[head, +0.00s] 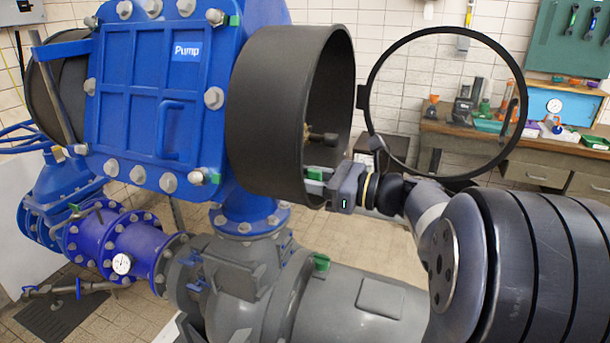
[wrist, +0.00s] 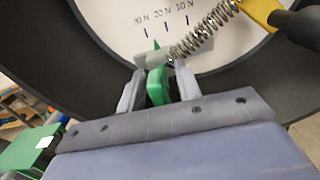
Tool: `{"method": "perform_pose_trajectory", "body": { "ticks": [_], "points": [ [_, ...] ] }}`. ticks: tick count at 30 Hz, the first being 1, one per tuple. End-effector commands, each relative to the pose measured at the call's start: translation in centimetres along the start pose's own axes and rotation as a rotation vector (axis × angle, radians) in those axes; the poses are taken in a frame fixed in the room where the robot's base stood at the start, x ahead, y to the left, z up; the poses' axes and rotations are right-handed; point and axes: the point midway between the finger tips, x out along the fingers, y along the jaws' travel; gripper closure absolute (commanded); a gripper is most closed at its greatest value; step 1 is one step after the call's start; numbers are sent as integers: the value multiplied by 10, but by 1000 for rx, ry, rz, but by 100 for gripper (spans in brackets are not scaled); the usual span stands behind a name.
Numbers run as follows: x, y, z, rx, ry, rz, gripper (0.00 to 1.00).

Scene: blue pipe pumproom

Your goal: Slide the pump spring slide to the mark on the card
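The pump spring slide shows in the wrist view as a green tab (wrist: 157,86) with a green pointer above it. A coiled metal spring (wrist: 206,29) runs up and right from the slide. Behind it is a white scale face (wrist: 115,20) marked 30 N, 20 N and 10 N. The pointer tip lies just below the scale, between the 30 N and 20 N lines. My gripper (wrist: 159,92) has one finger on each side of the green tab, with visible gaps. In the head view my gripper (head: 318,186) is at the lower rim of the black round housing. A separate card is not clear.
The black housing (head: 262,110) surrounds the scale, and its round cover ring (head: 371,75) stands open at right. The blue pump body (head: 130,110) is at left, with grey pipework (head: 340,300) below. A workbench (head: 470,140) stands behind.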

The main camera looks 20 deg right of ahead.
Motion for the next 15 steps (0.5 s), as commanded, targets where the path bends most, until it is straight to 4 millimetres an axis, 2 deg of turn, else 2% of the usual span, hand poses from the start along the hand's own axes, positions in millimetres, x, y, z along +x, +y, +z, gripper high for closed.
{"method": "perform_pose_trajectory", "body": {
  "ticks": [8,15],
  "points": [
    [2,0,0,0,0,0,67],
    [1,0,0,0,0,0,86]
  ]
}}
